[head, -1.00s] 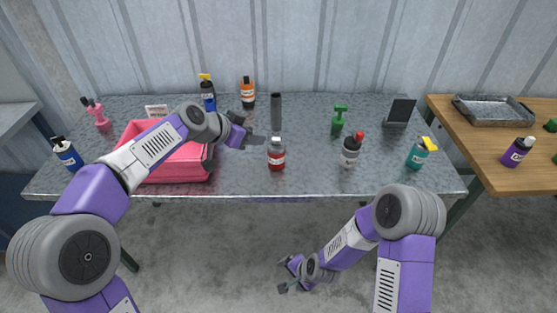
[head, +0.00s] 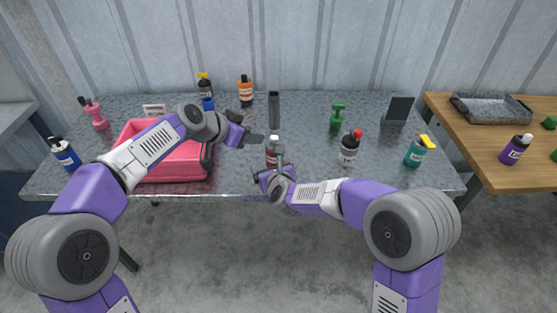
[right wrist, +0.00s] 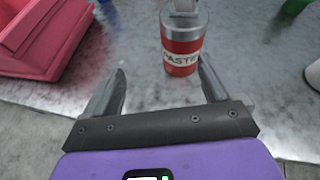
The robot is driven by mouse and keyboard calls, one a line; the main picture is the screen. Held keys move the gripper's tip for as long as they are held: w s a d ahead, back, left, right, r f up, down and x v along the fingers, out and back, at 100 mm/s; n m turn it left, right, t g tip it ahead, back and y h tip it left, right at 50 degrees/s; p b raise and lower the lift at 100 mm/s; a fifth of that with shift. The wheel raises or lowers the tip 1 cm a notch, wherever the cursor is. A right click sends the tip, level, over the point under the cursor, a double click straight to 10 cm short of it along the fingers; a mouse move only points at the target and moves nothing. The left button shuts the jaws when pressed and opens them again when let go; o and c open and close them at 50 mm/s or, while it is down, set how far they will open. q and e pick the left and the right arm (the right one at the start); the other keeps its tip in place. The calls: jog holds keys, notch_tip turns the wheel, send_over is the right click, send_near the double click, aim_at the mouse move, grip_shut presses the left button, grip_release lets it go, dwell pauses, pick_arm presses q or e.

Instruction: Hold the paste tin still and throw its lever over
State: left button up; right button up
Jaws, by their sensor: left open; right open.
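The paste tin (head: 273,146) is a red and grey can standing upright near the front middle of the table. In the right wrist view the tin (right wrist: 181,52) shows a PASTE label, with a grey lever part (right wrist: 184,7) on top, cut off by the frame's upper edge. My right gripper (head: 268,168) is open at the table's front edge, just short of the tin. In the wrist view the tin is ahead of the open fingers (right wrist: 162,78), nearer the right one. My left gripper (head: 250,127) is open and empty, above the table behind and left of the tin.
A pink bin (head: 165,170) stands left, under my left arm. A tall dark cylinder (head: 274,108) stands behind the tin.

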jog(key=shift+w+d+r+m+h, duration=0.3)
jog(key=shift+w+d+m, duration=0.15)
jog(key=shift+d, duration=0.1)
jog(key=shift+w+d+r+m+h, duration=0.3)
jog(key=shift+d+m, duration=0.15)
jog(key=shift+d, duration=0.1)
jog(key=shift+w+f+t, duration=0.15)
jog(key=shift+w+t, duration=0.15)
jog(key=shift+w, duration=0.05)
jog(key=shift+x, duration=3.4)
jog(key=c, duration=1.1)
jog(key=shift+c, duration=0.2)
